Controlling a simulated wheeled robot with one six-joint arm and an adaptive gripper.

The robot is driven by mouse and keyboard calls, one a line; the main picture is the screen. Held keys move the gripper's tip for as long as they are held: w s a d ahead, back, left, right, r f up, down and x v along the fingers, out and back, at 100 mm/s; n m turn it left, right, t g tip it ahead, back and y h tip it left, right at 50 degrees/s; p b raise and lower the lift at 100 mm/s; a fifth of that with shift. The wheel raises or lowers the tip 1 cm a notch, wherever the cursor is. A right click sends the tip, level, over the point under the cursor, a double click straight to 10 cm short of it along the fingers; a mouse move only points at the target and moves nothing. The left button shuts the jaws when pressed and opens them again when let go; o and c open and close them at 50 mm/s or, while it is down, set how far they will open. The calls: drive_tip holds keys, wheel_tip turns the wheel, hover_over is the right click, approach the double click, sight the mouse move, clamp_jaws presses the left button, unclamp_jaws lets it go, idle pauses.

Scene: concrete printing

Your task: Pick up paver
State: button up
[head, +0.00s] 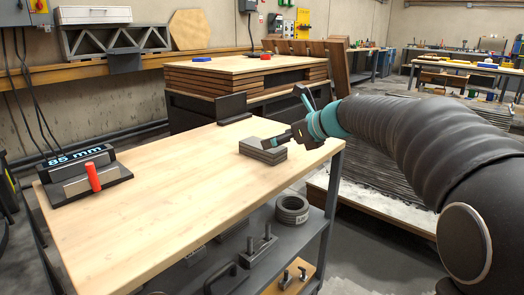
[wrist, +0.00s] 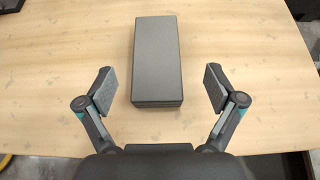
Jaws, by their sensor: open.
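The paver, a dark grey rectangular block (head: 262,151), lies flat on the wooden tabletop near its right edge. In the head view its side shows layer lines, so it may be a small stack. In the wrist view the paver (wrist: 157,58) is upright in the picture, centred ahead of my gripper. My gripper (wrist: 159,86) is open and empty, with one finger to the left and one to the right of the paver's near end, with gaps on both sides. In the head view my gripper (head: 283,138) reaches in from the right, partly covering the paver.
A gauge with an "85 mm" label and red handle (head: 85,177) sits at the table's left end. A dark upright plate (head: 231,109) stands at the back edge. The middle of the wooden tabletop (head: 170,200) is clear. A lower shelf holds grey rings (head: 292,210) and metal parts.

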drive_tip(key=x, duration=0.5)
drive_tip(key=shift+s+a+f, duration=0.1)
drive_tip(key=shift+s+a, duration=0.05)
drive_tip(key=shift+s, duration=0.05)
drive_tip(key=c, duration=1.7)
clamp_jaws()
